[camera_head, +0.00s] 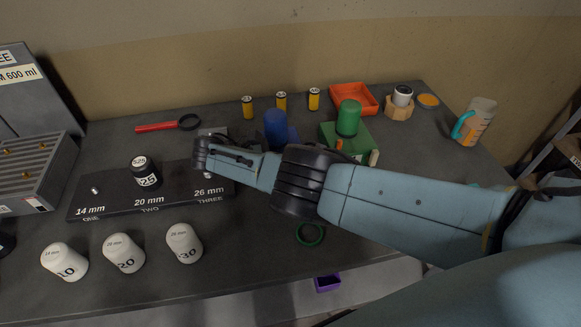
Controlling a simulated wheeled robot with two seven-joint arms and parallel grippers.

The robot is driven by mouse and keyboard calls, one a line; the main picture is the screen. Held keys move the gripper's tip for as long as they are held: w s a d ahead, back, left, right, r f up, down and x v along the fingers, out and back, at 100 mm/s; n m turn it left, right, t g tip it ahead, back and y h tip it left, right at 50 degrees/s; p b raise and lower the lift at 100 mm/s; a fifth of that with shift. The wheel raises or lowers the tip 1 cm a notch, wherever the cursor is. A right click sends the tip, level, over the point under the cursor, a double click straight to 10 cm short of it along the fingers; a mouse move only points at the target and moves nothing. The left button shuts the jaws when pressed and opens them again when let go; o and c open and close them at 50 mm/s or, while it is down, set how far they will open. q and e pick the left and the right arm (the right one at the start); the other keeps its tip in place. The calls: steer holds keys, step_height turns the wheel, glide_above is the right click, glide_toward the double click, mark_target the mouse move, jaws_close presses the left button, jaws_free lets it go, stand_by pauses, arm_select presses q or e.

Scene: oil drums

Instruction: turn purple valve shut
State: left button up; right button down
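No purple valve can be made out. The only purple thing is a small box-like object (326,283) just beyond the table's front edge; I cannot tell what it is. My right arm reaches in from the right across the table. My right gripper (207,155) is over the back of the dark strip, near its 26 mm end. Its fingers are too small and dark to tell open from shut. The arm hides part of the table's right side. My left gripper is not in view.
A green ring (310,233) lies near the front.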

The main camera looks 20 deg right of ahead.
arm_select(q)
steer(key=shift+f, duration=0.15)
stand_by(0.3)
arm_select(e)
steer(key=c, duration=1.7)
jaws_free()
